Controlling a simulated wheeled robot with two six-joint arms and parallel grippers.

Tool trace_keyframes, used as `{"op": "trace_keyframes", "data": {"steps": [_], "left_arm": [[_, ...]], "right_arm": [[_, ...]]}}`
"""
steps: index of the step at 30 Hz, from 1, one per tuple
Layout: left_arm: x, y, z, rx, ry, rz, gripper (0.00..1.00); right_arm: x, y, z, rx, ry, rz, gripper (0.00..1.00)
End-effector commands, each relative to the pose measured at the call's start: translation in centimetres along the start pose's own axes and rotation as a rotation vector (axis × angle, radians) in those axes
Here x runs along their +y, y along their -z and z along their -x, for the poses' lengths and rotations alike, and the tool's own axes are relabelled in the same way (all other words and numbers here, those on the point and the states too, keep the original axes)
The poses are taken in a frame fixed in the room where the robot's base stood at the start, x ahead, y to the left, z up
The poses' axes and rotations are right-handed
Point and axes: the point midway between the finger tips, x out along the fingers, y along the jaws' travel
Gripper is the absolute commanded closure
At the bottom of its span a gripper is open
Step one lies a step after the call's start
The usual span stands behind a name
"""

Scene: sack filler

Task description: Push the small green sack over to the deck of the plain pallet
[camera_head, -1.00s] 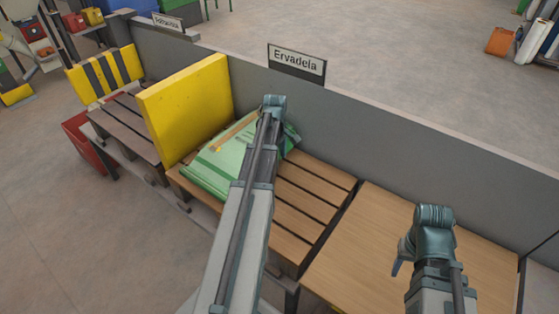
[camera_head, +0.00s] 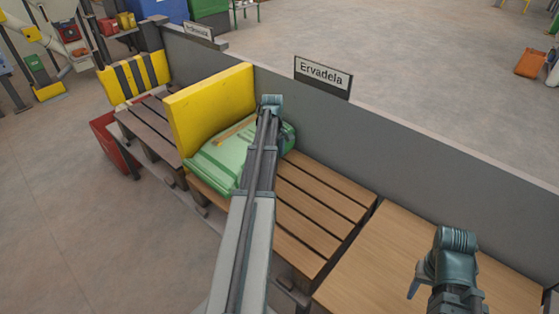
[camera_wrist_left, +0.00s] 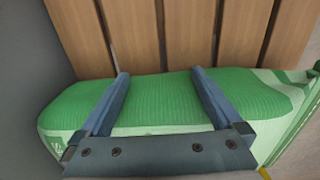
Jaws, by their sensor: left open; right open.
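The green sack (camera_head: 218,164) lies on the left end of a light wooden slatted deck (camera_head: 318,212), against a yellow board. My left arm crosses in front of it and hides part of it. My left gripper (camera_head: 270,112) is at the sack's far right part. In the left wrist view the open fingers (camera_wrist_left: 160,95) straddle part of the sack (camera_wrist_left: 158,98), with bare slats (camera_wrist_left: 190,35) beyond it; contact is unclear. My right gripper (camera_head: 418,284) is open and empty over the plain wooden top at lower right.
The yellow board (camera_head: 210,105) stands upright left of the sack. A darker slatted pallet (camera_head: 150,125) with a striped board (camera_head: 135,78) lies farther left. A grey wall (camera_head: 400,150) with an "Ervadela" sign (camera_head: 322,76) runs behind. The plain wooden top (camera_head: 400,245) is clear.

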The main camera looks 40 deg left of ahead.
Motion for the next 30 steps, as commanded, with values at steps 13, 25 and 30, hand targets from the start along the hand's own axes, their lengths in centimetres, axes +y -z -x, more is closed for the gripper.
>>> {"op": "trace_keyframes", "data": {"steps": [13,25,30], "left_arm": [[0.0,1.1,0.0,0.001,0.0,0.0,0.0],[-0.1,-1.4,0.0,0.0,0.0,-0.002,0.0],[0.0,-2.0,0.0,0.0,0.0,0.0,0.0]], "right_arm": [[0.0,0.0,0.0,0.0,0.0,0.0,0.5],[0.0,0.0,0.0,0.0,0.0,0.0,0.5],[0.0,0.0,0.0,0.0,0.0,0.0,0.5]]}}
